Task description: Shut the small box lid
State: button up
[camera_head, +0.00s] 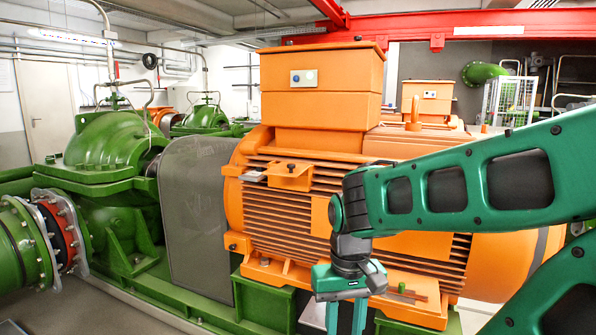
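My gripper (346,318) points down at the bottom edge, right of the middle. Its fingertips are cut off by the frame, so I cannot see whether it is open or shut, or what is below it. I cannot make out a small box with a movable lid anywhere in this view.
A large orange motor (300,215) with a box-shaped housing (320,85) on top fills the middle behind my arm. A green pump (110,150) and a grey mesh guard (197,210) stand to its left. Grey floor shows at the lower left.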

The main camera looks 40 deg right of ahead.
aim_at(292, 170)
jog(key=u, duration=0.05)
jog(key=k, duration=1)
jog(key=z, duration=0.7)
jog(key=i, duration=1)
